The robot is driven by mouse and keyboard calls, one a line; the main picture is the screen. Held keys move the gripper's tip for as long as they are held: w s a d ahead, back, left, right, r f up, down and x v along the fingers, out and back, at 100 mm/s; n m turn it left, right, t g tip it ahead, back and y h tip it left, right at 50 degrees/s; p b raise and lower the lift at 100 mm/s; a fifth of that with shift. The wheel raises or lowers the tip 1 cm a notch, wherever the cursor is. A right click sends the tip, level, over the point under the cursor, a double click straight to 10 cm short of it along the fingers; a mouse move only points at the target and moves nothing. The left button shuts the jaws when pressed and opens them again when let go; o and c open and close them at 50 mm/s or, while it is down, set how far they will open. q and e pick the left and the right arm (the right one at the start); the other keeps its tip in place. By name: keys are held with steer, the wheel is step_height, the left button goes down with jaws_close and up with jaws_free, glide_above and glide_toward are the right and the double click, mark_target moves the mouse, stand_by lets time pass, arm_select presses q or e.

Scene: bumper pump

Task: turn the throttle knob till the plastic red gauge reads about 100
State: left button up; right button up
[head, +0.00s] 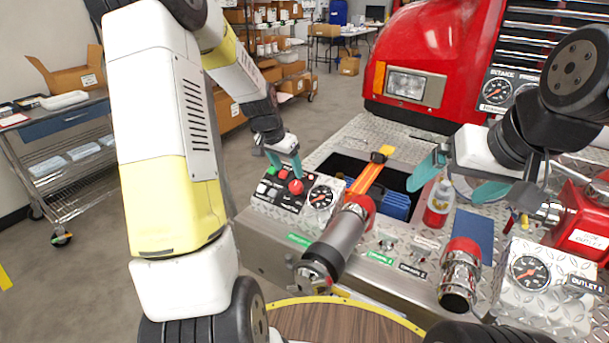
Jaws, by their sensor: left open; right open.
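A black control panel (275,194) with red and green buttons sits on the diamond-plate bumper. A red knob (296,187) stands at its right side; I take it for the throttle knob, but its label is too small to read. A round black-faced gauge (320,197) is just right of it; its reading is too small to tell. My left gripper (287,174) is open, its teal fingertips just above the panel, close to the red knob. Contact cannot be told. My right gripper (443,193) is open and empty above the bumper's right part, near a red-labelled bottle (438,205).
Intake gauge (496,91) and outlet gauge (529,273) are at the right. A metal nozzle (335,245) and a capped pipe fitting (460,273) stick out in front. An orange-handled tool (370,175) lies over an open bin. The red truck (440,45) stands behind.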

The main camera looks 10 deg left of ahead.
mark_target(294, 185)
arm_select(q)
steer(key=x, duration=0.9)
steer(key=shift+w+a+f, duration=0.2)
steer(key=shift+f, duration=0.05)
